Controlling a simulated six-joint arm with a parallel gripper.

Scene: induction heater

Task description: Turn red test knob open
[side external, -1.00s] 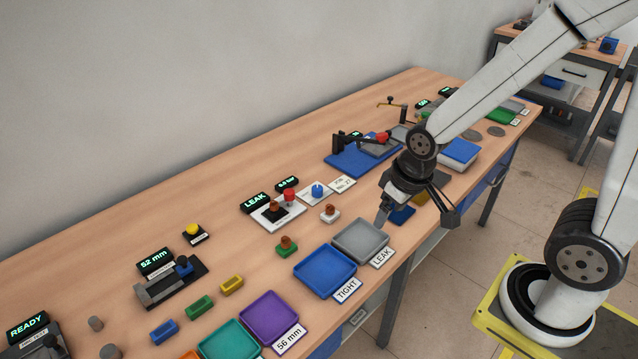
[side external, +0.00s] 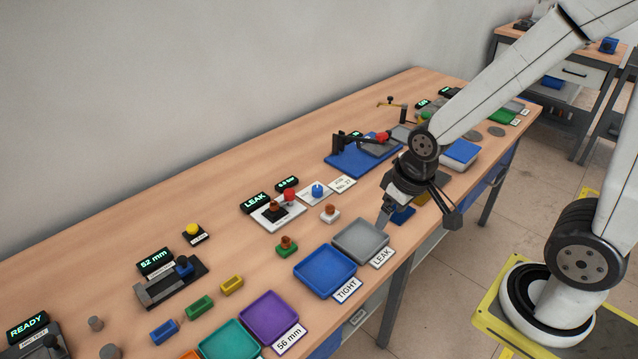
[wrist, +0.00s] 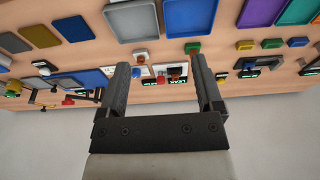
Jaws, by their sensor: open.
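The red test knob (side external: 289,195) sits on a white plate (side external: 266,222) beside a dark fixture holding a brown-topped part (side external: 273,205). Behind the plate a green-lit display (side external: 255,202) reads LEAK. In the wrist view the red knob (wrist: 161,79) shows small between my fingers, beyond their tips. My gripper (wrist: 160,66) is open with nothing between its fingers. In the side view it hangs near the right end of the grey tray, to the right of the knob and well apart from it. The knob's exact angle is too small to read.
A blue knob (side external: 317,190) stands on the neighbouring white plate. A loose brown-topped part (side external: 329,212) and a green-based one (side external: 286,246) stand nearby. Grey tray (side external: 345,246) and blue tray (side external: 309,283) lie along the front edge. A red-tipped clamp (side external: 382,137) stands farther back.

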